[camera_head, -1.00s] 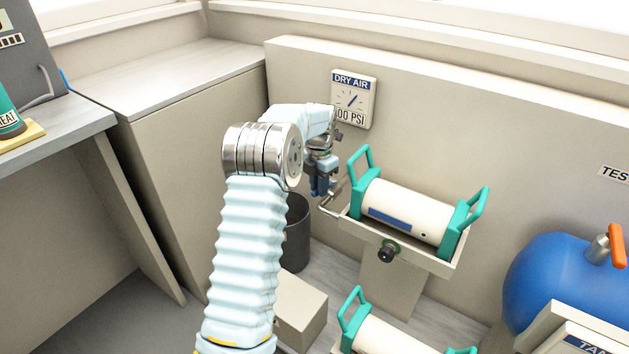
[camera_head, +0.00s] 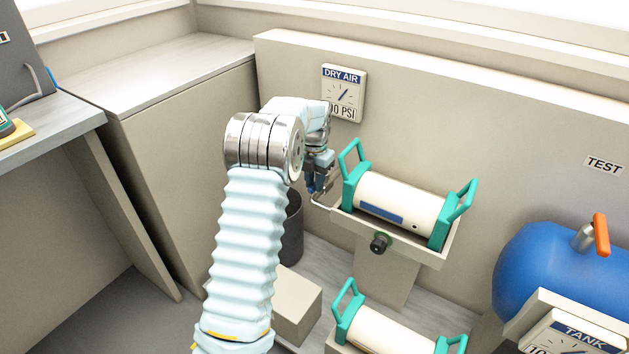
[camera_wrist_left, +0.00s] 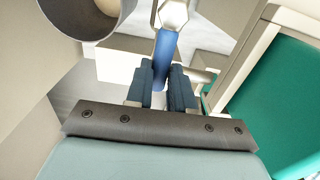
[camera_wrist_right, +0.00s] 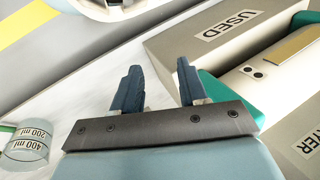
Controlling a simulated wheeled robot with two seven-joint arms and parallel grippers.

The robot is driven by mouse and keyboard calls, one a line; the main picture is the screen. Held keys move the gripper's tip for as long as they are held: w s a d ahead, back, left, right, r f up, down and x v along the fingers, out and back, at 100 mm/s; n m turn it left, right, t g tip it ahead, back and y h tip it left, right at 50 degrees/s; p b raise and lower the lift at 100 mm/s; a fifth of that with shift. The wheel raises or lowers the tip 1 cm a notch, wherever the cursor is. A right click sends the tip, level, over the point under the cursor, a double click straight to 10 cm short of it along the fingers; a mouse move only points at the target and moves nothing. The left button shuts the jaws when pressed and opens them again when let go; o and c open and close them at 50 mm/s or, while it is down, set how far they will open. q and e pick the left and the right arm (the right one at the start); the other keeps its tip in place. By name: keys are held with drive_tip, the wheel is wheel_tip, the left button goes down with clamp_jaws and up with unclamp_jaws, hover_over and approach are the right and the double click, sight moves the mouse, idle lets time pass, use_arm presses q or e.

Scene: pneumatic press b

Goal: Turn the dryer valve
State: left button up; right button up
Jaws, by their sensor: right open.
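The dryer is a white cylinder (camera_head: 400,205) with teal end frames and handles, lying in a beige tray on a wall stand. A bent metal pipe (camera_head: 321,203) comes out at its left end. The dryer valve's blue handle (camera_wrist_left: 165,52) hangs from a metal fitting (camera_wrist_left: 172,14) in the left wrist view. My left gripper (camera_wrist_left: 161,76) is at this handle, with its fingers close on both sides of it and appearing to grip it. In the head view my left arm partly hides the valve. My right gripper (camera_wrist_right: 160,72) is open and empty, outside the head view.
A DRY AIR gauge (camera_head: 343,92) is on the wall above the left gripper. A dark bin (camera_head: 292,228) and a beige box (camera_head: 292,305) stand below. A second teal-ended cylinder (camera_head: 385,336) is lower. A blue tank (camera_head: 540,270) stands at right. A USED box (camera_wrist_right: 215,40) is near my right gripper.

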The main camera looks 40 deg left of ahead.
use_arm(q)
drive_tip(key=o, duration=0.4)
wheel_tip(320, 180, up, 14)
drive_tip(key=p, duration=0.1)
idle(0.3)
drive_tip(key=shift+f, duration=0.15)
